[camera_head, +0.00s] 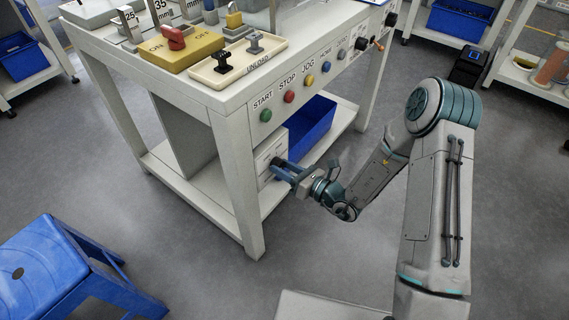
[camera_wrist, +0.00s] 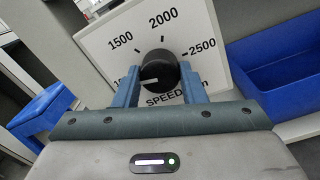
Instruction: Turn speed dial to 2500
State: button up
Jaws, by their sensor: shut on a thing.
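The speed dial is a black round knob (camera_wrist: 160,72) on a white square plate (camera_wrist: 110,47), marked 1500, 2000 and 2500, with SPEED below. Its white pointer line points left, toward a mark partly hidden by my left finger. The 2500 mark (camera_wrist: 203,47) is at the upper right of the knob. My gripper (camera_wrist: 159,82) has its blue fingers on both sides of the knob and is shut on it.
A blue bin (camera_head: 312,130) stands right of the dial plate on the lower shelf, also in the wrist view (camera_wrist: 285,75). A table leg (camera_head: 238,185) is close left of my gripper. A blue stool (camera_head: 65,265) stands at lower left. Coloured buttons (camera_head: 289,96) line the table front.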

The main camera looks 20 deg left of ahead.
jog(key=m+p, duration=0.3)
jog(key=p, duration=0.1)
jog(key=shift+r+m, duration=0.2)
jog(key=shift+m, duration=0.2)
jog(key=m+p, duration=0.4)
jog(key=shift+s+m, duration=0.1)
jog(key=shift+m, duration=0.3)
jog(key=m+p, duration=0.3)
jog(key=shift+f+m, duration=0.15)
jog(key=shift+m, duration=0.15)
jog(key=m+t+p, duration=0.1)
jog(key=m+p, duration=0.2)
jog(key=m, duration=1.8)
jog(key=shift+f+m, duration=0.1)
jog(key=shift+m, duration=0.5)
jog(key=o, duration=1)
